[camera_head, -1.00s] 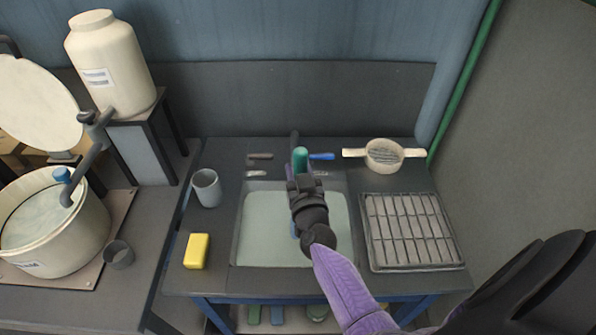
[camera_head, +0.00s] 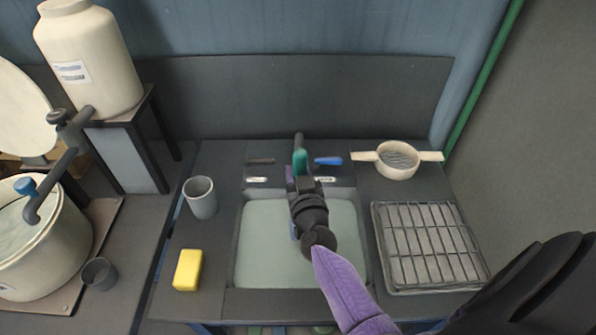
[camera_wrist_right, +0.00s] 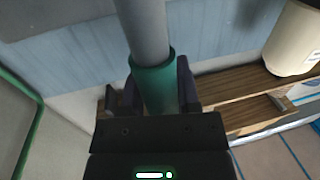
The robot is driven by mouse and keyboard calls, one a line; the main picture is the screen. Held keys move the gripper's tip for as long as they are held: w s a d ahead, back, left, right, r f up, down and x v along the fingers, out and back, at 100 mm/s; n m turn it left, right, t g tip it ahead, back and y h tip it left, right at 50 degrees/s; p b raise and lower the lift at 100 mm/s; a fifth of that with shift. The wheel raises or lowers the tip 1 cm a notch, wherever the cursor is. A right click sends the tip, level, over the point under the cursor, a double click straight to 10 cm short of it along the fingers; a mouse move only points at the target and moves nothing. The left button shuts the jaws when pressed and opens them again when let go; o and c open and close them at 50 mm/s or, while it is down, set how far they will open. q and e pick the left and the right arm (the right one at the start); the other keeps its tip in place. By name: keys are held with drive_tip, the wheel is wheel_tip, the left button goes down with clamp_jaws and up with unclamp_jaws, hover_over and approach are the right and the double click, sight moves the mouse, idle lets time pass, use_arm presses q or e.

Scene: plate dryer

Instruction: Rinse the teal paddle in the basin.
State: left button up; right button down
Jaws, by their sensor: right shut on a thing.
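My right gripper (camera_head: 303,180) is over the back part of the basin (camera_head: 236,250), which is filled with pale liquid. My gripper and forearm hide what is below; a small blue patch (camera_head: 295,230) shows beside the wrist. I cannot tell whether the paddle touches the liquid. My left gripper is not in view.
A grey cup (camera_head: 201,198) and yellow sponge (camera_head: 187,270) stand left of the basin. A slatted rack (camera_head: 430,247) is on the right, with a two-handled strainer (camera_head: 398,160) behind it. A blue-ended lever (camera_head: 328,161) is behind the basin. A large pot (camera_head: 40,255) stands far left.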

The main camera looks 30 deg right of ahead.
wheel_tip(320, 180, down, 9)
drive_tip(key=b, duration=0.6)
drive_tip(key=shift+r+b, duration=0.1)
drive_tip(key=shift+b, duration=0.25)
drive_tip(key=shift+f, duration=0.25)
